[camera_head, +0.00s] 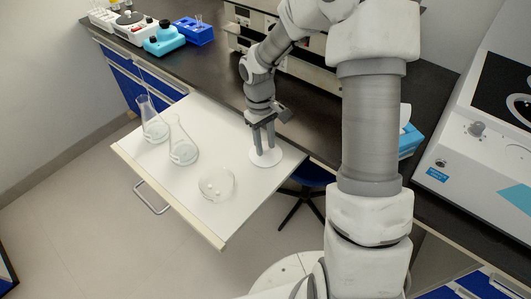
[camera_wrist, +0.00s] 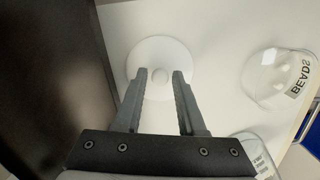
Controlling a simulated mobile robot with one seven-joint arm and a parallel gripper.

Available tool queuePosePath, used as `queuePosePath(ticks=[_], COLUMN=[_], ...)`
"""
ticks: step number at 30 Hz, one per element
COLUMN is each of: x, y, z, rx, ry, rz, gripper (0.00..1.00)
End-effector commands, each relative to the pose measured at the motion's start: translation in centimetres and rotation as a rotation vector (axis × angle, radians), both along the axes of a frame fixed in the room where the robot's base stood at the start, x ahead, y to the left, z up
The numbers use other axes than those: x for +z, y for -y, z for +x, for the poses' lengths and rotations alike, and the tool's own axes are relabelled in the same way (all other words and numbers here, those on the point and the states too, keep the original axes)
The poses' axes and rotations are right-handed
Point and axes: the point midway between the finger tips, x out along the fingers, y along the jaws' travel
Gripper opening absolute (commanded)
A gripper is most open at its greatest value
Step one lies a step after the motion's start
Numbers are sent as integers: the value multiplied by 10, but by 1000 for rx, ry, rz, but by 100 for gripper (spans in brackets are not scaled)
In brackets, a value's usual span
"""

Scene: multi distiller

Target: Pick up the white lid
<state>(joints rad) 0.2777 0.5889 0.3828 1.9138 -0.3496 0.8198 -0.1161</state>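The white lid (camera_head: 266,157) is a flat round disc lying on the white pulled-out board at its right part. In the wrist view the lid (camera_wrist: 148,50) shows a small round knob (camera_wrist: 161,76) at its middle. My gripper (camera_head: 265,150) points down over the lid. In the wrist view my gripper (camera_wrist: 160,73) is open, with one finger on each side of the knob. The fingertips are close to the knob, with a small gap on both sides. I cannot tell whether the fingertips touch the lid's surface.
A clear glass dish (camera_head: 216,184) stands left of the lid, labelled BEADS in the wrist view (camera_wrist: 281,76). Two glass flasks (camera_head: 153,122) (camera_head: 182,146) stand further left on the white board (camera_head: 200,112). The dark bench (camera_head: 222,80) borders the board's back edge.

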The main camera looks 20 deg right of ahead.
Motion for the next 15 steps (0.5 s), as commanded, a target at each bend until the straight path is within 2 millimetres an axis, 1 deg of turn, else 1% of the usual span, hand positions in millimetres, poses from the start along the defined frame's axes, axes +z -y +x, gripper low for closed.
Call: queuePosePath(ticks=[1, 3, 6, 15], x=[0, 0, 0, 0], y=[0, 0, 0, 0], z=[0, 0, 0, 0], rx=[0, 0, 0, 0], ry=[0, 0, 0, 0], rz=[0, 0, 0, 0], gripper=[29, 16, 0, 0])
